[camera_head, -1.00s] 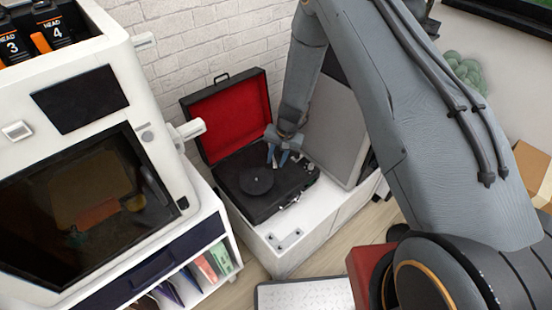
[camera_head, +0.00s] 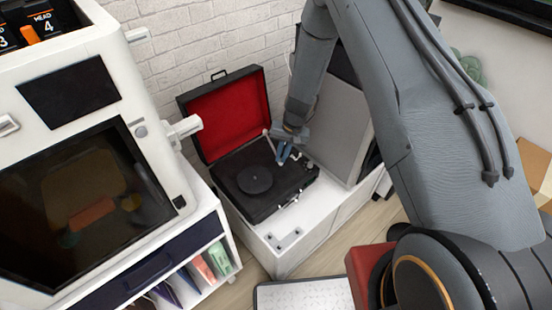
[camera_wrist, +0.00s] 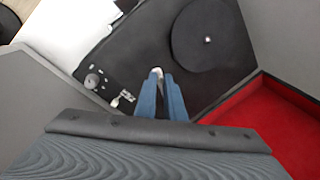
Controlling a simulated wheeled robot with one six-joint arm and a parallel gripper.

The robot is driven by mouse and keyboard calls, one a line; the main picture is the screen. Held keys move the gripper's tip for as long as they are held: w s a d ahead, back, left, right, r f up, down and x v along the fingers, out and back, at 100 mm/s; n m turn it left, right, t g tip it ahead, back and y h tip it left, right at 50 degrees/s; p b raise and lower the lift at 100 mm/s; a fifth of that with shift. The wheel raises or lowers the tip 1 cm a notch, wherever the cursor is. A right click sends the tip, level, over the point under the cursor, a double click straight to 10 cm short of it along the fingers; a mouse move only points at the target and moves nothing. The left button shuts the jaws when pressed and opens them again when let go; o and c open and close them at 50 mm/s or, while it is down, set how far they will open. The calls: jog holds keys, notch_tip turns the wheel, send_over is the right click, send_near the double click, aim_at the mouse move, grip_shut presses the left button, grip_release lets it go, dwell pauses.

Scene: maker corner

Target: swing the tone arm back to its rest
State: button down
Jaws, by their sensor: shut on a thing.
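The record player (camera_head: 262,205) is a black case with its red-lined lid (camera_head: 227,115) open. Its round black platter (camera_head: 255,180) also shows in the wrist view (camera_wrist: 213,38). My gripper (camera_head: 284,157) is low over the right rear of the deck, to the right of the platter. In the wrist view its blue fingers (camera_wrist: 160,85) are close together. The pale end of the tone arm (camera_wrist: 157,72) shows between the fingertips; the rest of the tone arm is hidden behind them. A small silver fitting (camera_wrist: 127,97) and a knob (camera_wrist: 92,81) are beside the fingers, apart from them.
The player stands on a white cabinet (camera_head: 262,245). A grey speaker-like box (camera_head: 335,130) is close on the right, and the raised lid is behind. A large white machine (camera_head: 150,150) stands at the left.

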jog(key=d+n+b, duration=0.1)
jog(key=w+d+n+b, duration=0.1)
jog(key=d, duration=0.1)
jog(key=w+d+n+b, duration=0.1)
jog(key=shift+w+d+f+g, duration=0.1)
jog(key=shift+d+f+g, duration=0.05)
jog(key=shift+d+g, duration=0.15)
jog(key=shift+w+d+n+b, duration=0.45)
jog(key=shift+d+n+b, duration=0.2)
jog(key=shift+b, duration=0.15)
jog(key=c, duration=1.8)
grip_release()
jog(key=shift+d, duration=0.1)
jog(key=shift+c, duration=0.2)
jog(key=shift+r, duration=0.2)
jog(key=b+v, duration=0.1)
jog(key=v, duration=0.6)
jog(key=shift+r, duration=0.4)
